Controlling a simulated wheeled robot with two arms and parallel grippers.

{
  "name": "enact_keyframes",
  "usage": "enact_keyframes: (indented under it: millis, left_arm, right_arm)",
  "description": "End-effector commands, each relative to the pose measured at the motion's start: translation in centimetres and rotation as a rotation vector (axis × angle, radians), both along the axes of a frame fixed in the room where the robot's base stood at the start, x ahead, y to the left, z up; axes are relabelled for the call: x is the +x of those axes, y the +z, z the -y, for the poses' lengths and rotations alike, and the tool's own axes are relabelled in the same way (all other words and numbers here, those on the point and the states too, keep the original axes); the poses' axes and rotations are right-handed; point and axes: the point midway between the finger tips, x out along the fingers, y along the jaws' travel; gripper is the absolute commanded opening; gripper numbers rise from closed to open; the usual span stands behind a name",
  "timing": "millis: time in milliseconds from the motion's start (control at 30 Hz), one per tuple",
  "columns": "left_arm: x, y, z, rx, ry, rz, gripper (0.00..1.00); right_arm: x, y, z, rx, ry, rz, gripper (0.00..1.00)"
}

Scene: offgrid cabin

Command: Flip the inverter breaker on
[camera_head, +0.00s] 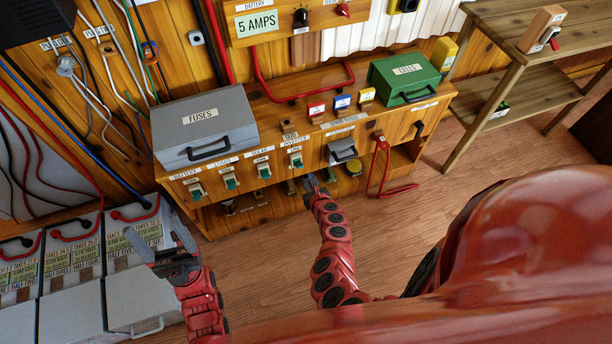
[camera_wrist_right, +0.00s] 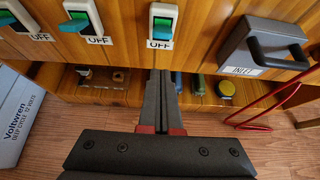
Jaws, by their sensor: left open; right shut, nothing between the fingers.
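The inverter breaker (camera_head: 296,159) is the rightmost of a row of breakers on the wooden cabinet front. It has a white housing and a teal lever. In the right wrist view the same breaker (camera_wrist_right: 161,26) shows its lever tilted down, close to the OFF label. My right gripper (camera_head: 309,182) is shut and empty, just below and slightly right of this breaker. In the right wrist view the closed fingers (camera_wrist_right: 160,76) point at the cabinet below the OFF label, apart from the lever. My left gripper (camera_head: 163,238) is open and empty, left of the cabinet.
Other breakers (camera_head: 230,182) sit to the left, levers also down. A grey inlet box (camera_wrist_right: 265,45) is right of the inverter breaker. A red cable (camera_head: 388,170) loops farther right. Grey batteries (camera_head: 135,285) stand beside my left gripper. A fuses box (camera_head: 203,128) tops the cabinet.

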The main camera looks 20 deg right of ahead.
Motion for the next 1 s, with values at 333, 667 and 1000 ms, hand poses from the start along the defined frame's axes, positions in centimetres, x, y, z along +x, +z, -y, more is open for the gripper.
enact_keyframes:
  millis: [333,667,1000]
  left_arm:
    - [0.0,2.4,0.0,0.0,0.0,-0.001,0.76]
    - [0.0,2.5,0.0,0.0,0.0,-0.001,0.76]
    - [0.0,2.5,0.0,0.0,0.0,-0.001,0.76]
  right_arm:
    - [-3.8,3.7,0.2,0.0,-0.004,0.001,0.0]
    - [-4.8,4.5,0.2,0.0,0.0,-0.002,0.0]
    - [-4.8,4.5,0.2,0.0,0.001,-0.001,0.0]
